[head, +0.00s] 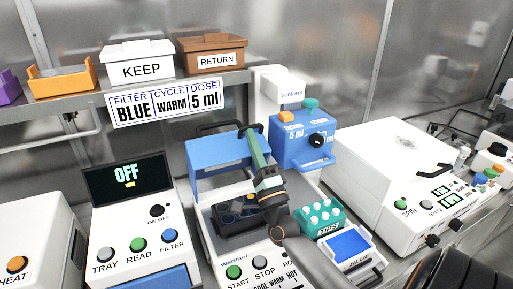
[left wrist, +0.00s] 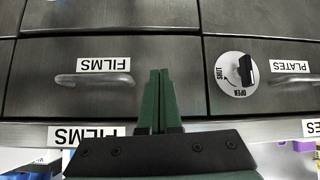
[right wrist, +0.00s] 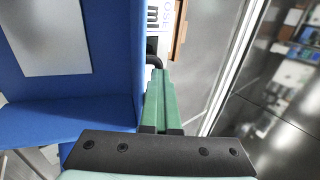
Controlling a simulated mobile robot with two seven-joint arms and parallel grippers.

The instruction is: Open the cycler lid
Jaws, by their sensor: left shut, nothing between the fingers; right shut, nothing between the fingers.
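The cycler (head: 205,215) is a white machine with START and STOP buttons, in the middle of the head view. Its blue lid (head: 215,155) stands raised at the back, with a black handle (head: 222,127) along its top edge. The dark block (head: 228,222) below is uncovered. My right gripper (head: 249,133) is shut and empty beside the lid's right end, close to the handle. In the right wrist view, its green fingers (right wrist: 161,85) point past the blue lid (right wrist: 60,115). My left gripper (left wrist: 160,85) is shut and empty, facing grey drawers, outside the head view.
A blue dispenser (head: 290,150) and a teal tip rack (head: 320,217) stand right of the cycler. A shelf above carries KEEP (head: 140,60) and RETURN (head: 208,55) bins. A reader (head: 125,215) stands left, a white spinner (head: 390,165) right.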

